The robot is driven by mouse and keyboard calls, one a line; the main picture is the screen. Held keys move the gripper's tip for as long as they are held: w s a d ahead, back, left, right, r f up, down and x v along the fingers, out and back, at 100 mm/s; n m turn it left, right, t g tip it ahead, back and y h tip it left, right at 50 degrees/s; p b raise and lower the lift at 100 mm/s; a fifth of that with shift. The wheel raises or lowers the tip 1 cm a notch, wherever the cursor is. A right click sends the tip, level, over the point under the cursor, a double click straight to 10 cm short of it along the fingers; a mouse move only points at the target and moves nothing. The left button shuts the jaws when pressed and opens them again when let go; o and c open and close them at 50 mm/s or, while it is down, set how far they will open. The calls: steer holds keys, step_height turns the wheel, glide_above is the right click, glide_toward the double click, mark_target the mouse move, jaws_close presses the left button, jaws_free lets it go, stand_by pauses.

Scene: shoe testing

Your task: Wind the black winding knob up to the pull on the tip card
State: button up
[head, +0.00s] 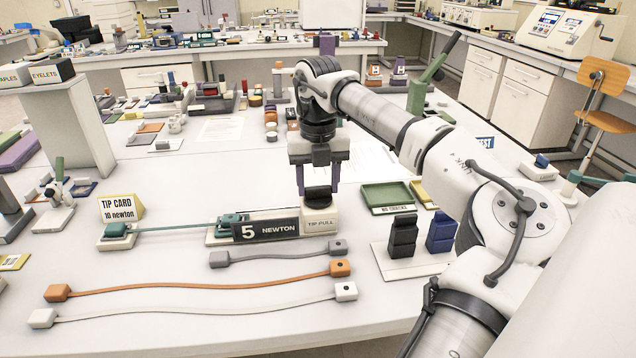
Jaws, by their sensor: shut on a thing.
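The tip card (120,208) is yellow and white and reads 10 newton; it stands at the left. The tip pull tester's white box (321,222) is labelled TIP PULL, and a black sign (266,230) beside it reads 5 NEWTON. The black winding knob (318,195) sits on top of this box. My gripper (319,188) points down from above with purple fingers on both sides of the knob and is shut on it. A green lace (175,229) runs taut from a green clamp (118,231) to the tester's green clamp (228,221).
Grey (280,252), orange (200,286) and white (200,311) laces lie in front of the tester. To the right are black blocks (402,238), blue blocks (440,233) and a green tray (388,196). A white stand (65,130) rises at the back left.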

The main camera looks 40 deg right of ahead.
mark_target(318, 187)
stand_by(0.4)
steer(key=o, duration=1)
step_height(318, 187, up, 14)
steer(key=p, duration=1)
steer(key=shift+f, duration=0.1)
